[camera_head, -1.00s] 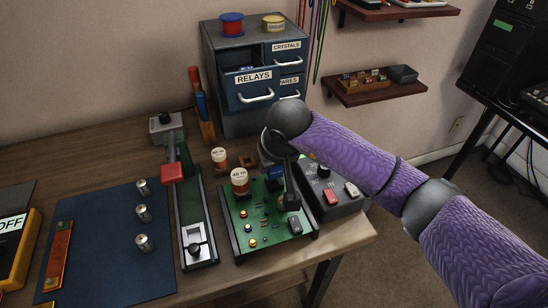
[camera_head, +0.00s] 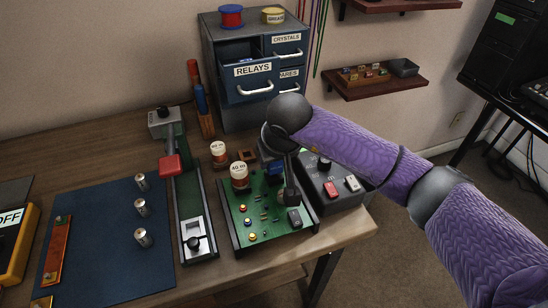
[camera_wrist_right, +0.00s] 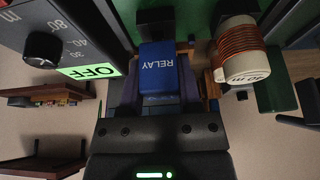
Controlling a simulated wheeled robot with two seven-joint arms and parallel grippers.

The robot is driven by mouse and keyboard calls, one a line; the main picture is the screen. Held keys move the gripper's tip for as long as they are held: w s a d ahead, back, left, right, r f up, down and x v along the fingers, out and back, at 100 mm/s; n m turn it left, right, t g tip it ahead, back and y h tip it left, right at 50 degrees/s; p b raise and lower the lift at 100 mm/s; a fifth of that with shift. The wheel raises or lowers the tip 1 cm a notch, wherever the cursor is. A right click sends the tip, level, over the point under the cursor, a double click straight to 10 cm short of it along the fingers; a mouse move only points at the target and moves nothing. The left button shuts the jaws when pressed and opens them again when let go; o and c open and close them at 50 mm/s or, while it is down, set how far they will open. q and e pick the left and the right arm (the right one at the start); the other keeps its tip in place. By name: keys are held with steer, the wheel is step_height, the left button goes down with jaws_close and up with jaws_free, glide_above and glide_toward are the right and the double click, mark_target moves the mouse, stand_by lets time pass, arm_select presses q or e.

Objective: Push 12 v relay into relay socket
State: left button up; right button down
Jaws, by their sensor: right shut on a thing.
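The blue relay (camera_wrist_right: 160,66), lettered RELAY, sits between the fingers of my right gripper (camera_wrist_right: 160,88) in the wrist view. In the head view, the blue relay (camera_head: 274,168) shows at the back of the green circuit board (camera_head: 268,215). My right gripper (camera_head: 284,178) reaches down over the board's back right part and is shut on the relay. The relay's lower end and the socket are hidden, so I cannot tell whether it is seated. My left gripper is out of view.
A coil marked 40 m (camera_head: 240,177) stands on the board just left of the relay; it is close in the wrist view (camera_wrist_right: 241,55). A dark control box (camera_head: 335,185) adjoins the board's right side. A lever device (camera_head: 188,210) is left. The relays drawer (camera_head: 252,84) is open.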

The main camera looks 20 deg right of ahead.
steer(key=shift+f, duration=0.2)
stand_by(0.3)
steer(key=shift+f+b, duration=0.2)
steer(key=shift+b, duration=0.15)
steer(key=shift+f+b, duration=0.35)
stand_by(0.3)
steer(key=shift+c, duration=1)
jaws_free()
steer(key=shift+r, duration=0.1)
